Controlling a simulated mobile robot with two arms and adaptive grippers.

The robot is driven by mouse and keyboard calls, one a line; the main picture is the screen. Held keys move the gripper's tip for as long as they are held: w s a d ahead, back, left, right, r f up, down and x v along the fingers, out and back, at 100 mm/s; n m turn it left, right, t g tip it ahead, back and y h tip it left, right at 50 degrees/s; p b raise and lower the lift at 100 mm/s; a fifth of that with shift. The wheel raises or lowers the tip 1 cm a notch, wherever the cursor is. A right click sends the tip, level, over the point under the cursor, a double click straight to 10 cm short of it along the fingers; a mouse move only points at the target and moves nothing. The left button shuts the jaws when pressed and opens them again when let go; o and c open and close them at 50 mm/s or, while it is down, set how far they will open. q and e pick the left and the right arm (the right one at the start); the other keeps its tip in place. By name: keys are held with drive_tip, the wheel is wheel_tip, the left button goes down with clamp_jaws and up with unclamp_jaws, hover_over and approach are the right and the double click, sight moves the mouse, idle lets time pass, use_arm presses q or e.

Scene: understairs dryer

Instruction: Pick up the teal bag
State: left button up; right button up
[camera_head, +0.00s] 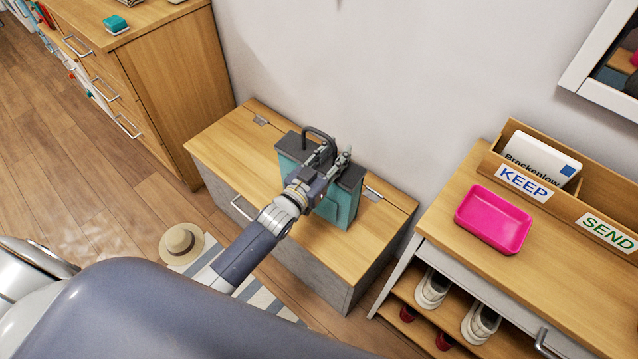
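The teal bag (342,208) stands upright on the wooden lid of a low chest (228,140). It has a dark top and a dark looped handle (318,134). My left gripper (334,154) is over the bag's top, beside the handle in the picture, and hides part of the bag. The fingers overlap the dark top and handle, so I cannot tell whether they are apart or closed on anything. My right gripper is not in view.
A drawer cabinet (180,70) stands at the left. At the right, a shoe bench (462,190) holds a pink tray (494,219) and a wooden sorter with KEEP (524,183) and SEND (607,233) labels. A straw hat (181,243) lies on a striped rug (262,298).

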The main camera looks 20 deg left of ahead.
use_arm(q)
clamp_jaws()
drive_tip(key=shift+r, duration=0.1)
drive_tip(key=shift+r, duration=0.15)
